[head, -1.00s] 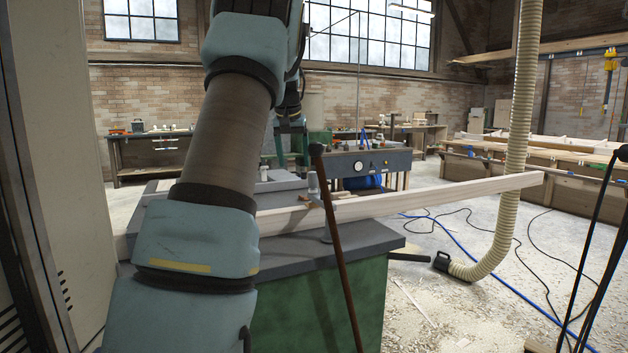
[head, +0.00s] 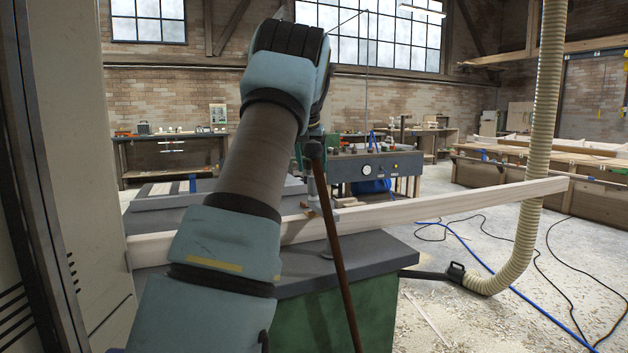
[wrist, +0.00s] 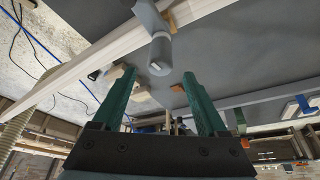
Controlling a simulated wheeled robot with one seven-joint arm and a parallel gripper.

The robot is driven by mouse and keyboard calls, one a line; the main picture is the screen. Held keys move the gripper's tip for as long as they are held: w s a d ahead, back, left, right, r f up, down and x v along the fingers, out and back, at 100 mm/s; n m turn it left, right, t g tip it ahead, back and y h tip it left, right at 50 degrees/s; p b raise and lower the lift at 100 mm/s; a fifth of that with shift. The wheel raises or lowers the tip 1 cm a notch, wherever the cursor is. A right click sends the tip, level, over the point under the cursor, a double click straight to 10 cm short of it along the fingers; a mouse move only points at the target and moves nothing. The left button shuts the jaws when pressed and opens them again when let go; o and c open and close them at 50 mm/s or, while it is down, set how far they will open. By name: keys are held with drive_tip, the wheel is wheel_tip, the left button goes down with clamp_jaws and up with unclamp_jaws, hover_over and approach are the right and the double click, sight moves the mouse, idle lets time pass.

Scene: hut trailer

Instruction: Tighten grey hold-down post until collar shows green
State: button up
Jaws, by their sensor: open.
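The grey hold-down post (head: 320,187) stands upright at the pale timber beam (head: 450,204) on the grey machine table. In the wrist view the post (wrist: 157,52) is seen end-on from above, its rounded top pointing toward my gripper. My gripper (wrist: 160,75) is open, with one green finger on each side of the post's top in the picture. Contact with the post cannot be made out. In the head view my gripper (head: 311,146) is partly hidden behind a dark rod's ball end, just above the post. No green shows on the collar.
The table (head: 372,248) has a green base. The beam sticks out past its right edge. A dark rod (head: 340,270) crosses in front. A ribbed hose (head: 535,190), cables and shavings lie to the right. A tall cabinet (head: 60,150) is close on the left.

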sight(313, 177)
drive_tip(key=shift+x, duration=2.75)
drive_tip(key=shift+c, duration=0.4)
clamp_jaws()
